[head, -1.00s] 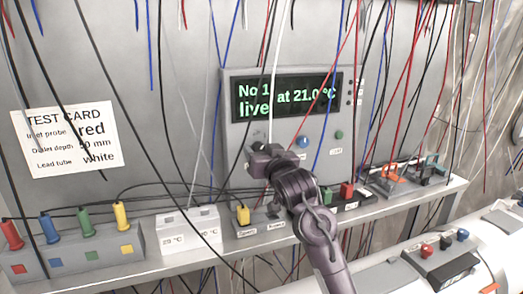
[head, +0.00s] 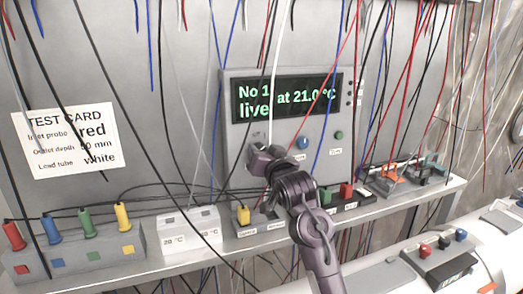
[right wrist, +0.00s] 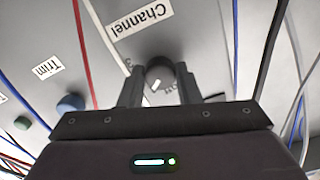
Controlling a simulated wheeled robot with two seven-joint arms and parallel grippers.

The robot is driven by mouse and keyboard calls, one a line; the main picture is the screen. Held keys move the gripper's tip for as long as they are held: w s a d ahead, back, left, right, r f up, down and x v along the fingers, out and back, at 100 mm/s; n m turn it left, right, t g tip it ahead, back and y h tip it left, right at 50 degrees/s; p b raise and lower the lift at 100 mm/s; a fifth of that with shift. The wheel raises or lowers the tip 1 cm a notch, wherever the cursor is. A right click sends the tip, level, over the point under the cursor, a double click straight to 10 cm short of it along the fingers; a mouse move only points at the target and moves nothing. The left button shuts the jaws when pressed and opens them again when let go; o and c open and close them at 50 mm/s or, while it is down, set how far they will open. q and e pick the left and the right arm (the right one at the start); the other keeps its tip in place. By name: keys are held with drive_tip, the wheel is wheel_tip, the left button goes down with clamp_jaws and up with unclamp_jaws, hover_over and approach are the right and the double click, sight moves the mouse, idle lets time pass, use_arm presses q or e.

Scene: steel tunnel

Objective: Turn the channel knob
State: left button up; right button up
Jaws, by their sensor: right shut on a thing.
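The channel knob (right wrist: 160,74) is dark and round with a white mark, under a label reading "Channel" in the right wrist view. My right gripper (right wrist: 158,84) is shut on it, one finger on each side. In the head view my right gripper (head: 256,154) is at the lower left of the grey instrument (head: 290,165) and hides the knob. The instrument's display (head: 286,97) reads "No 1 live at 21.0 °C", partly crossed by wires. My left gripper is not in view.
A blue knob (head: 303,143) labelled Trim in the right wrist view and a green button (head: 339,135) are right of my gripper. Hanging wires cross the instrument. A shelf (head: 200,262) below carries plug blocks and a white block (head: 189,232). A test card (head: 66,145) is at left.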

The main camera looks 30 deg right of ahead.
drive_tip(key=shift+m+p, duration=0.55)
drive_tip(key=shift+m, duration=2.05)
drive_tip(key=o, duration=1)
drive_tip(key=shift+c, duration=0.2)
drive_tip(key=shift+s, duration=0.1)
drive_tip(key=b+v, duration=0.3)
drive_tip(key=v, duration=0.4)
drive_tip(key=shift+s+b, duration=0.3)
drive_tip(key=shift+b, duration=0.1)
